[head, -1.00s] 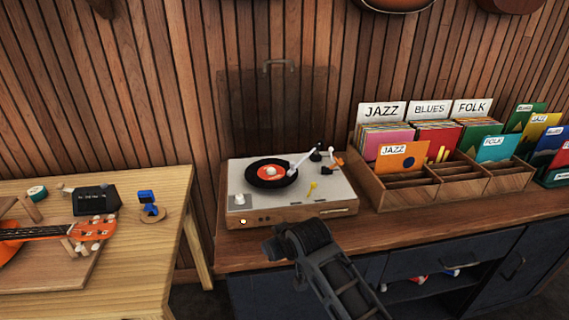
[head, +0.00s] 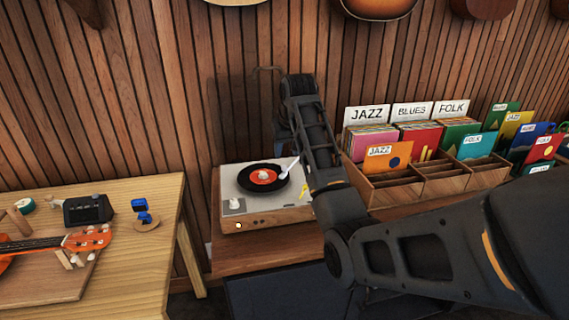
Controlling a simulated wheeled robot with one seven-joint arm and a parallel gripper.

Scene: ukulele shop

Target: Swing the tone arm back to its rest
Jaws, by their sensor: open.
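The record player (head: 238,213) stands on the wooden counter at the centre. A black record with a red label (head: 263,178) lies on its platter. The white head end of the tone arm (head: 288,166) shows at the right edge of the record; I cannot tell whether it touches it. My arm covers the rest of the tone arm and its rest. My raised arm crosses in front of the player's right side. My gripper's fingers are hidden behind my own arm, so their place relative to the tone arm cannot be seen.
A clear raised dust cover (head: 240,110) stands behind the player. A wooden record crate (head: 397,192) with sleeves is close on the right. A work table (head: 150,255) with a ukulele (head: 85,238), a black device (head: 88,209) and a blue clip-on item (head: 141,206) is on the left.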

